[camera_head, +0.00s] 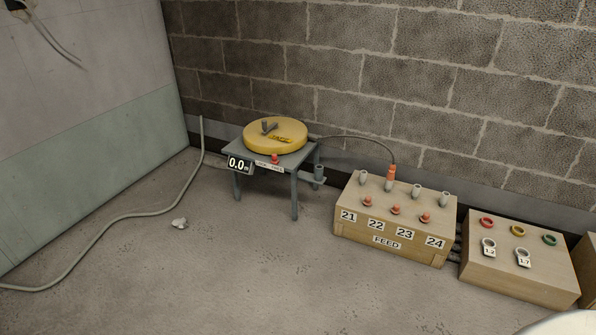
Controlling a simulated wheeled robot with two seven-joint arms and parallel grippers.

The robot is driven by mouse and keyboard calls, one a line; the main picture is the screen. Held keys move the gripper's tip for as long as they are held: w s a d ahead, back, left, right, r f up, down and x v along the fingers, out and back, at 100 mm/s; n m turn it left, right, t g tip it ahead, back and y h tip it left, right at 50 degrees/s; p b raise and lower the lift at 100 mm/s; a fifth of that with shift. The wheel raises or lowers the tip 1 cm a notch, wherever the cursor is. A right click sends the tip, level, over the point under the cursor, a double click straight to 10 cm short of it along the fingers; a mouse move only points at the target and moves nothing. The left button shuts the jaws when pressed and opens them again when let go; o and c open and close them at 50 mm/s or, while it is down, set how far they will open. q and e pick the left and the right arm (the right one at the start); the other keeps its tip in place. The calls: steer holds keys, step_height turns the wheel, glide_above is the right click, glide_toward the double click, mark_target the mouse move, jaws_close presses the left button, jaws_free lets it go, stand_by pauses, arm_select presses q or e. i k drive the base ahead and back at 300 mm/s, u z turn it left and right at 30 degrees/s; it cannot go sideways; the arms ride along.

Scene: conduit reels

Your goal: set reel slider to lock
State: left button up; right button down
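A round yellow reel (290,134) with a dark crank on top sits on a small grey table (236,146) against the brick wall. A red slider knob (275,158) is at the table's front edge, above a small white label strip (269,167) whose words are too small to read surely. I cannot tell which end of its travel the knob is at. A display reading 0.0 m (239,165) hangs at the table's front left corner. Neither of my grippers is in view.
A wooden FEED box (350,228) with labels 21 to 24, grey stubs and red knobs stands right of the table; a cable runs to its orange plug (417,191). Another box (480,275) holds coloured rings and tags. A loose cable (110,224) lies left. The front floor is mostly clear.

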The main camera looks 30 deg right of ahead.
mark_target(274, 155)
steer(key=z, duration=0.25)
steer(key=i, duration=0.25)
steer(key=z, duration=0.9)
steer(key=i, duration=2)
steer(key=u, duration=0.95)
